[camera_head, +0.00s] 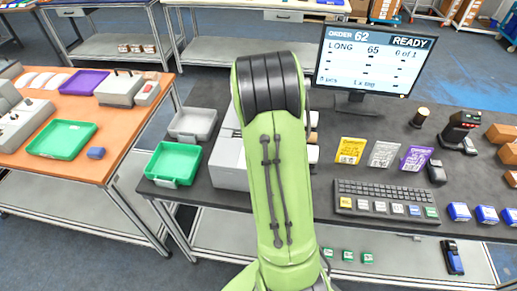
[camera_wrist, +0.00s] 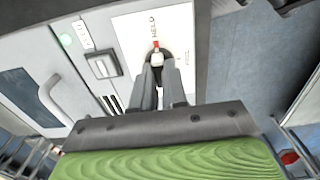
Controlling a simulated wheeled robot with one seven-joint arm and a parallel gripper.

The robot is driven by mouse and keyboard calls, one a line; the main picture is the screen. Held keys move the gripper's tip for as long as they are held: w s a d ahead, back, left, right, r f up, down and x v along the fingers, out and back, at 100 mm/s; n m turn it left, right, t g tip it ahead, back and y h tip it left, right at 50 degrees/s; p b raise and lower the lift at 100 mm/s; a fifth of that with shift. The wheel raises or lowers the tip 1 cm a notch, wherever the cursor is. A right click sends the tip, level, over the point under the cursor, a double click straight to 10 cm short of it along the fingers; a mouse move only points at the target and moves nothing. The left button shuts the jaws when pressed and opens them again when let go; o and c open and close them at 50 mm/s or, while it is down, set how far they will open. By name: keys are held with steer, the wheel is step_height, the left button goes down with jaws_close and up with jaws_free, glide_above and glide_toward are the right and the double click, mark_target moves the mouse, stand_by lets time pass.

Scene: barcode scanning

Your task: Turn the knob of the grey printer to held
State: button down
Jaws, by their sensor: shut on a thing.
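The grey printer (camera_head: 230,167) stands on the dark table in the head view, partly hidden behind my green arm. Its front panel (camera_wrist: 60,38) fills the upper left of the wrist view. The small knob (camera_wrist: 156,46), with a red and white pointer mark, sits on a white label plate (camera_wrist: 128,35). The pointer mark faces the word HELD (camera_wrist: 153,25). My gripper (camera_wrist: 158,66) is shut on the knob, and its fingers hide most of it. My gripper is hidden in the head view.
A switch (camera_wrist: 102,66) and a curved handle (camera_wrist: 68,100) are left of the knob. A green tray (camera_head: 173,163) and a grey tray (camera_head: 193,123) lie left of the printer. The monitor (camera_head: 372,62), keyboard (camera_head: 385,198) and several packets are to the right.

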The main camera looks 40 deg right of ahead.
steer(key=shift+w, duration=0.1)
steer(key=c, duration=1.2)
jaws_free()
steer(key=shift+o, duration=0.2)
step_height(320, 180, up, 16)
steer(key=p, duration=0.2)
steer(key=shift+f, duration=0.1)
